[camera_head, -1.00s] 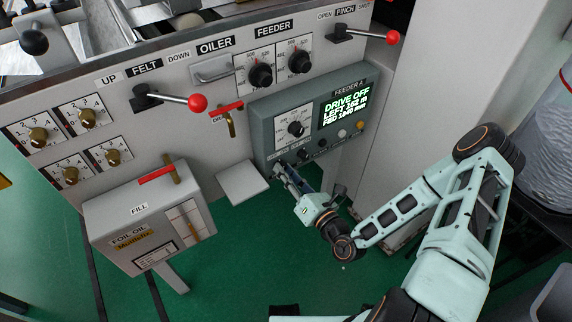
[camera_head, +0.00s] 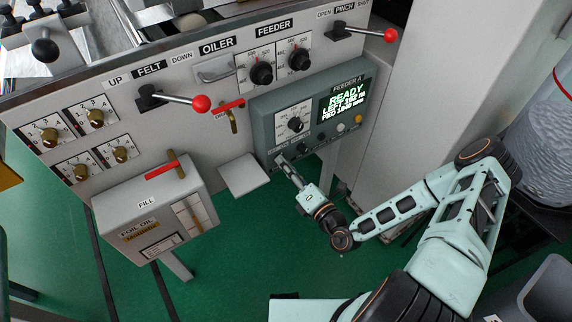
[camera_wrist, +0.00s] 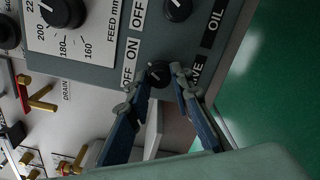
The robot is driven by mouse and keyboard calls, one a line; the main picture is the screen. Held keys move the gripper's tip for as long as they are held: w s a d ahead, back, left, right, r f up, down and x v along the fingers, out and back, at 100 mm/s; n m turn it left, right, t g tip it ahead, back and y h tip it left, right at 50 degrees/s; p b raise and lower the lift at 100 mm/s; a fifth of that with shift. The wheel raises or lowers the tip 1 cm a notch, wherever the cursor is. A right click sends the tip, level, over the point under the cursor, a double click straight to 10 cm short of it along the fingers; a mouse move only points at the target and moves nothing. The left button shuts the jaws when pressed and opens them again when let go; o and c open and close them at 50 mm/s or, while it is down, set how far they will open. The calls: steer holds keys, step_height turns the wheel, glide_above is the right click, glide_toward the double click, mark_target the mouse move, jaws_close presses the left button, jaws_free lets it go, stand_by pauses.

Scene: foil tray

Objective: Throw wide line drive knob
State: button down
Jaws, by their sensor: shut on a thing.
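The drive knob (camera_wrist: 158,72) is a small dark round knob on the lower edge of the grey-green feeder panel (camera_head: 262,130). In the wrist view it sits between the fingertips of my gripper (camera_wrist: 157,80), which is shut on it. Labels "OFF", "ON" and a partly hidden one ending in "VE" are beside it. In the head view my gripper (camera_head: 283,165) reaches the panel's lower left corner and mostly hides the knob. The panel's screen (camera_head: 344,104) reads "READY" on its top line.
A second small knob (camera_wrist: 178,8) with an "OIL" label is close by. A large feed dial (camera_head: 295,124) is above. Green floor is open below.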

steer(key=c, duration=1.7)
jaws_free()
steer(key=shift+s, duration=0.1)
steer(key=v, duration=1.2)
